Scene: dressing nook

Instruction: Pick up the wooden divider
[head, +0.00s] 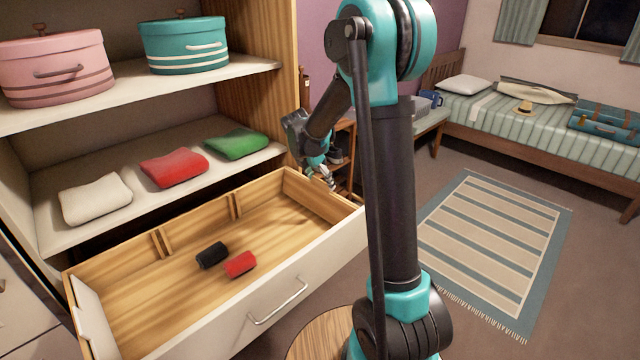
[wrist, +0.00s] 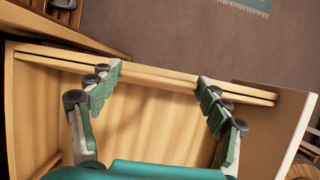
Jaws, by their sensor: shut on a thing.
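The wooden divider (wrist: 158,79) is a pale wooden strip in the wrist view, lying between my two fingers along the drawer's end wall. Where the divider ends and the wall begins is hard to tell. My gripper (wrist: 160,88) is shut on it, with green finger pads spread wide at either side. In the head view my gripper (head: 325,176) is small, at the right end of the open drawer (head: 290,275). My arm and the drawer's rim partly hide that spot, and I cannot make out the divider there.
A black roll (head: 211,255) and a red roll (head: 240,264) lie in the drawer. Folded white (head: 95,199), red (head: 174,168) and green (head: 236,144) cloths rest on the shelf above. A round wooden top (head: 322,335) stands before the drawer. Floor around the striped rug (head: 495,245) is clear.

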